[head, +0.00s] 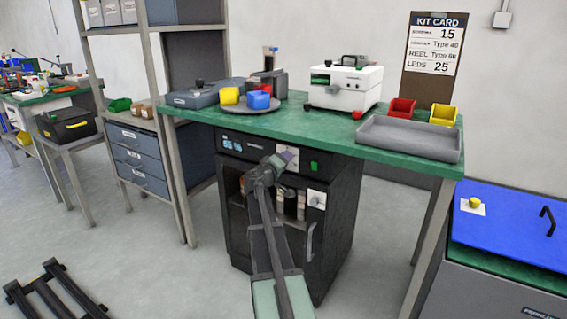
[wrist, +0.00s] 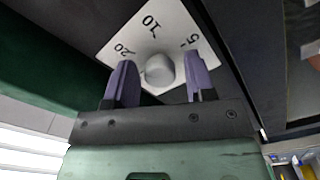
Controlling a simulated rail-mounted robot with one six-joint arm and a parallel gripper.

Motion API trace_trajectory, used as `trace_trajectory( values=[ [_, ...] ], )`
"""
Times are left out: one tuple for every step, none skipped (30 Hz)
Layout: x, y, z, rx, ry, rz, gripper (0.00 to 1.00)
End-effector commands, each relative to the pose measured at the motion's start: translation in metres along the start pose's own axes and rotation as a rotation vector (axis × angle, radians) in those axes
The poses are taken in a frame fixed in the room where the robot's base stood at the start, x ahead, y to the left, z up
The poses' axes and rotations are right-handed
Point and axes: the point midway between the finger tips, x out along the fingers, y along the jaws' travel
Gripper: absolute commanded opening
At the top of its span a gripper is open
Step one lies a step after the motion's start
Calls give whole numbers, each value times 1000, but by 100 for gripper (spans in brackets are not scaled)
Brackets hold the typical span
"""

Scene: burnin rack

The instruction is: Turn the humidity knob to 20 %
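The humidity knob (wrist: 160,70) is a round grey knob on a white dial plate (wrist: 180,22) marked 20, 10 and 5, which appears tilted in the wrist view. I cannot clearly make out where its pointer stands. My gripper (wrist: 160,84) is open, with one purple finger on each side of the knob and a visible gap to it on both sides. In the head view my gripper (head: 281,160) is at the upper front panel of the dark cabinet (head: 337,220) under the bench and hides the knob and part of its plate.
A green switch (head: 314,165) and a small display (head: 232,145) flank the dial on the panel. A second white plate with a knob (head: 317,199) is lower on the cabinet, near the door handle (head: 311,241). The green bench top (head: 300,128) overhangs the panel.

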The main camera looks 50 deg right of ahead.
Motion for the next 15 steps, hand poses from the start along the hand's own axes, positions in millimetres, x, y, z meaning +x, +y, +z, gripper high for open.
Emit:
trace_trajectory(
  values=[
    [0,0,0,0,0,0,56],
    [0,0,0,0,0,0,56],
    [0,0,0,0,0,0,56],
    [0,0,0,0,0,0,56],
    [0,0,0,0,0,0,56],
    [0,0,0,0,0,0,56],
    [0,0,0,0,0,0,56],
    [0,0,0,0,0,0,56],
    [-1,0,0,0,0,0,56],
    [-3,0,0,0,1,0,56],
    [-6,0,0,0,1,0,56],
    [-11,0,0,0,1,0,56],
    [-17,1,1,0,2,-1,56],
    [-23,1,1,0,2,-1,56],
    [-34,1,1,0,2,-1,56]
  ],
)
